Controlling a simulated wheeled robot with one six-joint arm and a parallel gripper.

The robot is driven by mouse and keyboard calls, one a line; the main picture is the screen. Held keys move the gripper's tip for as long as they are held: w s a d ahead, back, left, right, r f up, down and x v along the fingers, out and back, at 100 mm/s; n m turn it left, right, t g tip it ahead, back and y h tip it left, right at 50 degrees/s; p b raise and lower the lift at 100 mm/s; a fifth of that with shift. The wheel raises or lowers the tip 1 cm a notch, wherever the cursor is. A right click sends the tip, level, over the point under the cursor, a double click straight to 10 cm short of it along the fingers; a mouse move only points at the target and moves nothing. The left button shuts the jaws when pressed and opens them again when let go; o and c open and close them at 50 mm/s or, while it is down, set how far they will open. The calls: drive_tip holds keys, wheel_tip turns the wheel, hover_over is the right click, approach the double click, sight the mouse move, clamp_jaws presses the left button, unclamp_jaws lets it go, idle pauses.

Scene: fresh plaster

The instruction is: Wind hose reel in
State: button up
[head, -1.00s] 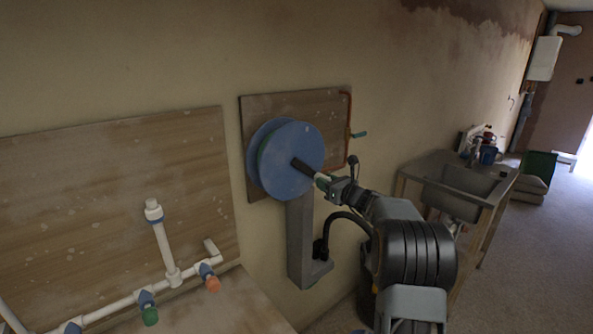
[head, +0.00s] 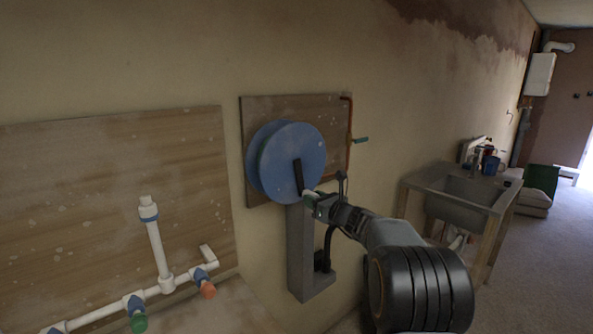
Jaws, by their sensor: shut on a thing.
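The hose reel (head: 270,150) is a blue drum on a wooden board (head: 338,120) on the wall, above a grey bracket (head: 300,262). My gripper (head: 314,202) is at the crank's lower end, in front of the reel's lower right edge. It is shut on the crank's handle, which is mostly hidden by the fingers.
White pipes (head: 160,255) with coloured valves stand at left. A sink (head: 460,198) in a wooden frame stands at right. Open floor lies beyond it.

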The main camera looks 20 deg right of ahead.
drive_tip(key=shift+a+r, duration=0.2)
drive_tip(key=shift+r, duration=0.1)
drive_tip(key=shift+s+a+f+b, duration=0.1)
drive_tip(key=shift+s+a+b, duration=0.25)
drive_tip(key=shift+a+b, duration=0.45)
drive_tip(key=o, duration=0.5)
drive_tip(key=shift+a, duration=0.1)
drive_tip(key=shift+o, duration=1.4)
drive_tip(key=shift+s+a, duration=0.1)
drive_tip(key=shift+a, duration=0.1)
drive_tip(key=shift+o, duration=1.3)
drive_tip(key=shift+f, duration=0.15)
drive_tip(key=shift+d, duration=0.25)
drive_tip(key=b+v, duration=0.1)
drive_tip(key=v, duration=0.8)
